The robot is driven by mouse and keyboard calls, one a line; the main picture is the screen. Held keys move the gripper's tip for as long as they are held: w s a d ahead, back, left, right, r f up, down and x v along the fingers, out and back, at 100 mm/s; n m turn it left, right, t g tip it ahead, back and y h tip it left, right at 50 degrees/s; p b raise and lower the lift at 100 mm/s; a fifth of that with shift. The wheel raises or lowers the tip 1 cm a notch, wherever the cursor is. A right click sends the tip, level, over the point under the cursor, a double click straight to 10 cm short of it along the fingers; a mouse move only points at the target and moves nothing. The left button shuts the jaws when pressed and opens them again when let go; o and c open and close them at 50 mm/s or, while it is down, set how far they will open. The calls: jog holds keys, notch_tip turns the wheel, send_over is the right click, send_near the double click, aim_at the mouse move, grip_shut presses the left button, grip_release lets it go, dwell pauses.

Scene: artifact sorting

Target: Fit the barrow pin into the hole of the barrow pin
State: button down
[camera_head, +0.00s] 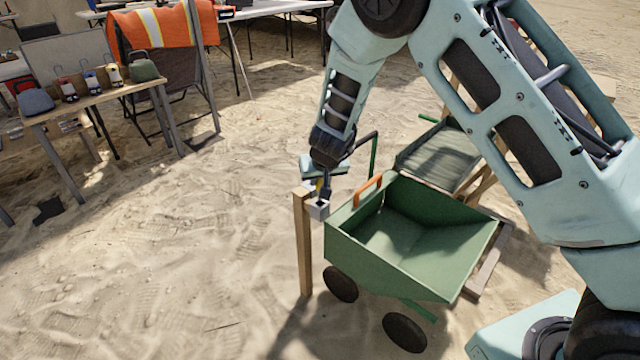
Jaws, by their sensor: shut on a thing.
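The green barrow (460,262) stands on the sand at the centre right, its tray empty. My gripper (322,190) points down beside the barrow's left corner, above the top of an upright wooden post (304,245). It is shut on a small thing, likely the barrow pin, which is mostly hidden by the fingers. A small grey block (318,210) sits just below the fingertips, by the post top and the tray corner. I cannot tell whether the pin is in a hole or above it.
An orange handle (368,193) sticks up at the barrow's rear left rim. A grey-green sieve tray (437,157) on wooden legs stands behind the barrow. Tables with lamps and bags (95,97) are at the back left. Open sand lies left of the post.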

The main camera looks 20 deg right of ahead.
jog(key=w+r+p, duration=0.5)
jog(key=w+p, duration=0.1)
jog(key=w, duration=0.2)
jog(key=shift+w+r+p, duration=0.35)
jog(key=shift+w+r, duration=0.05)
jog(key=shift+f+b, duration=1.7)
jog(key=shift+f, duration=1.2)
jog(key=shift+f+b, duration=1.3)
jog(key=shift+f, duration=1.4)
jog(key=c, duration=1.2)
grip_release()
jog(key=shift+o, duration=0.2)
jog(key=shift+s+r, duration=0.1)
jog(key=shift+r, duration=0.1)
jog(key=p+v, duration=0.2)
jog(key=v, duration=1.5)
jog(key=shift+r+p, duration=0.1)
jog(key=shift+p, duration=0.25)
